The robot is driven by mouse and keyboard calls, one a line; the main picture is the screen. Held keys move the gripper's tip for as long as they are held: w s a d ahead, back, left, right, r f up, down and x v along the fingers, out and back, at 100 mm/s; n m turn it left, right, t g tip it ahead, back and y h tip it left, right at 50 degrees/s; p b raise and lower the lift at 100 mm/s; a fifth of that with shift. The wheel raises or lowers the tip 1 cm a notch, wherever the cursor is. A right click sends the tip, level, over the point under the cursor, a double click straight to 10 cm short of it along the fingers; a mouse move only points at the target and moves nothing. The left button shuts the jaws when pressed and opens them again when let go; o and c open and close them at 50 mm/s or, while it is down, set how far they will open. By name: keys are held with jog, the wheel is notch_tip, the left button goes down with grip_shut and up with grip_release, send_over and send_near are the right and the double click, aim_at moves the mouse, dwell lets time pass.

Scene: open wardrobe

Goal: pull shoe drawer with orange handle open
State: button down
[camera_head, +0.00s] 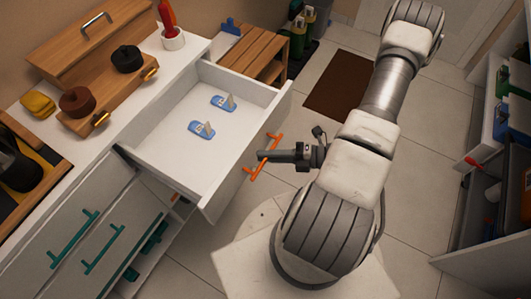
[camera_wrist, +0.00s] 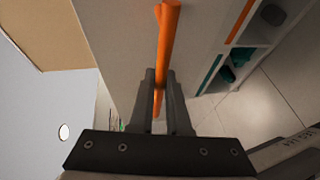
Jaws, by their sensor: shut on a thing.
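The white shoe drawer (camera_head: 165,148) is pulled well out of the white cabinet in the head view. A pair of blue sandals (camera_head: 202,130) lies inside it. The orange handle (camera_head: 273,143) is on its front face. My gripper (camera_head: 263,155) is at the middle of this handle, reaching it from the right. In the wrist view, the orange handle (camera_wrist: 167,45) runs between the two fingers of my gripper (camera_wrist: 161,85), which are shut on it. The fingers hide part of the handle.
Drawers with teal handles (camera_head: 103,249) are at the lower left. A wooden slatted bench (camera_head: 257,50) stands behind the open drawer. A brown mat (camera_head: 340,85) lies on the tiled floor. Shelves (camera_head: 485,200) stand at the right edge. Floor between is clear.

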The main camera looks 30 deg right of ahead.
jog(key=c, duration=0.9)
grip_release()
jog(key=v, duration=1.7)
jog(key=shift+s+d+r, duration=0.1)
jog(key=shift+d+r, duration=0.05)
jog(key=shift+d, duration=0.05)
